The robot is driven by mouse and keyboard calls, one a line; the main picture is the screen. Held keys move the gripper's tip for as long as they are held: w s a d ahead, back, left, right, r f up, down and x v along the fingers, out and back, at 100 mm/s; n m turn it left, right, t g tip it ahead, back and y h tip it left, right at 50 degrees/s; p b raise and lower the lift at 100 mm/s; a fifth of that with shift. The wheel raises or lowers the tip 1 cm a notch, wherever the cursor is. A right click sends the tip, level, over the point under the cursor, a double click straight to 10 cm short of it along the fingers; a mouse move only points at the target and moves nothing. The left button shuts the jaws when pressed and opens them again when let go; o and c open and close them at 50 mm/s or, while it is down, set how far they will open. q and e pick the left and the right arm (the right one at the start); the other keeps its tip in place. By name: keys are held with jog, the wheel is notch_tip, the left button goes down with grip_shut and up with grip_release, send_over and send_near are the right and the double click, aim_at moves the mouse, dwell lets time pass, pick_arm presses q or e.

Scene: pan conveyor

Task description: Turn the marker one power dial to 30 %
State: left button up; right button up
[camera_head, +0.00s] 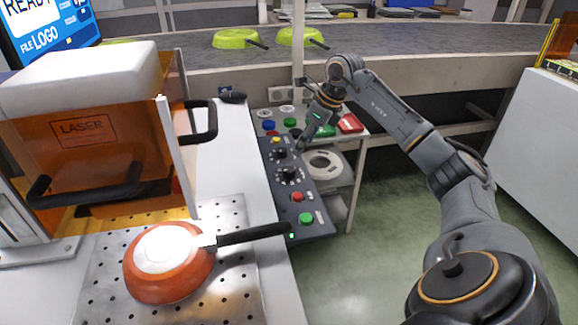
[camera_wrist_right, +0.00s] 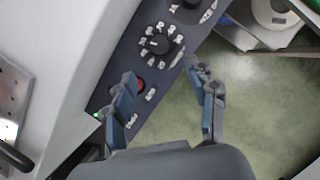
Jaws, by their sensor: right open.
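A dark control panel (camera_head: 315,228) carries two black rotary dials, an upper one (camera_head: 279,153) and a lower one (camera_head: 289,174) with white marks around it. In the right wrist view, one dial (camera_wrist_right: 158,44) shows a ring of white labels, and part of another (camera_wrist_right: 190,4) is at the top edge. The labels are too small to read, so I cannot tell which belongs to marker one. My right gripper (camera_head: 304,142) is over the panel's upper right side, near the dials. In the wrist view its fingers (camera_wrist_right: 165,76) are apart and empty, below the labelled dial. My left gripper is not in view.
Red (camera_head: 297,196) and green (camera_head: 306,218) buttons sit below the dials. An orange pan (camera_head: 168,262) lies on a perforated plate (camera_head: 232,287) by the laser enclosure (camera_head: 90,140). Green pans (camera_head: 236,39) stand on the conveyor behind. Open floor lies right of the panel.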

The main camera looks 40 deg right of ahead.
aim_at(289, 169)
jog(key=b+x, duration=0.1)
jog(key=x, duration=0.9)
jog(key=shift+w+f, duration=0.15)
jog(key=shift+f, duration=0.2)
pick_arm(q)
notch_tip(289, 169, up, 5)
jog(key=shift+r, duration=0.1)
pick_arm(e)
jog(key=c, duration=1.1)
jog(key=shift+c, duration=0.2)
jog(key=shift+r, duration=0.1)
